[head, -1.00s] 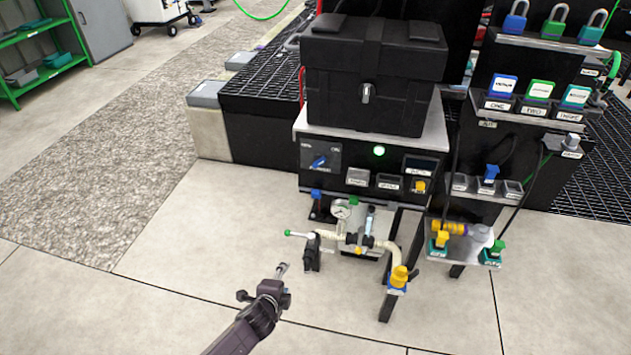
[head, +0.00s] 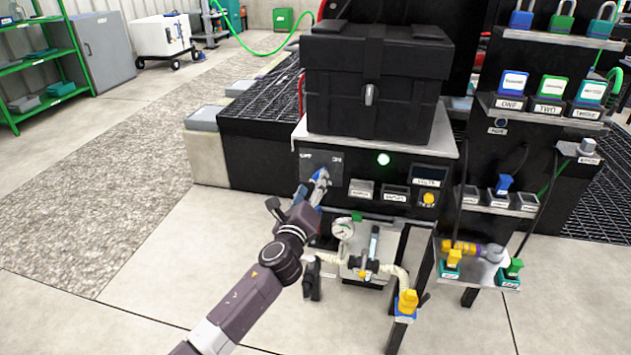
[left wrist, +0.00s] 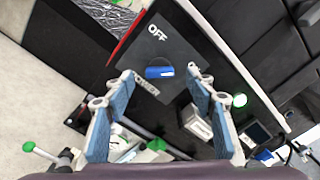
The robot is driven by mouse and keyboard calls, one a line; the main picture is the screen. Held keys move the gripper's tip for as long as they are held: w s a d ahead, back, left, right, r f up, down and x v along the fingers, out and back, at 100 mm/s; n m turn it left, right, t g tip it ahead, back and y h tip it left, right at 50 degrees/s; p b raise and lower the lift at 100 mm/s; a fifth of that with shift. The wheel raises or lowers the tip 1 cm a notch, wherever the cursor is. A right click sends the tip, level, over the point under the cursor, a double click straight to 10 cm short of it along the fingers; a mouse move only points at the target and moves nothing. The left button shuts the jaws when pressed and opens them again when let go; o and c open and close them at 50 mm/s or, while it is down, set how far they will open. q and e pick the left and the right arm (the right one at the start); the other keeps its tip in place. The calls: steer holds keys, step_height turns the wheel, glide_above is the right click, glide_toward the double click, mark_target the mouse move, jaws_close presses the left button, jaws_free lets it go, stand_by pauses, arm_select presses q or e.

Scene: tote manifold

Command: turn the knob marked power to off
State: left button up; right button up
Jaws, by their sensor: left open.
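The power knob shows in the left wrist view as a blue bar handle (left wrist: 160,72) on a dark round base. The OFF label (left wrist: 157,33) is above it and the POWER label (left wrist: 147,86) below. The handle lies level in that picture, not pointing at OFF. The ON label (head: 336,158) shows in the head view. My left gripper (head: 317,182) is in front of the knob and mostly hides it. In the left wrist view its blue-padded fingers (left wrist: 160,77) are open, with the knob framed between their tips; contact cannot be told. My right gripper is not in view.
A lit green lamp (head: 383,159) and small labelled boxes sit right of the knob. A black case (head: 372,85) stands on top. Below are a gauge (head: 343,229) and pipework (head: 326,258). Open floor lies to the left.

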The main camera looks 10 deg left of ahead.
mark_target(317, 174)
arm_select(q)
steer(key=shift+w+b, duration=0.5)
steer(key=shift+w, duration=1.65)
steer(key=shift+f, duration=0.1)
steer(key=c, duration=1.2)
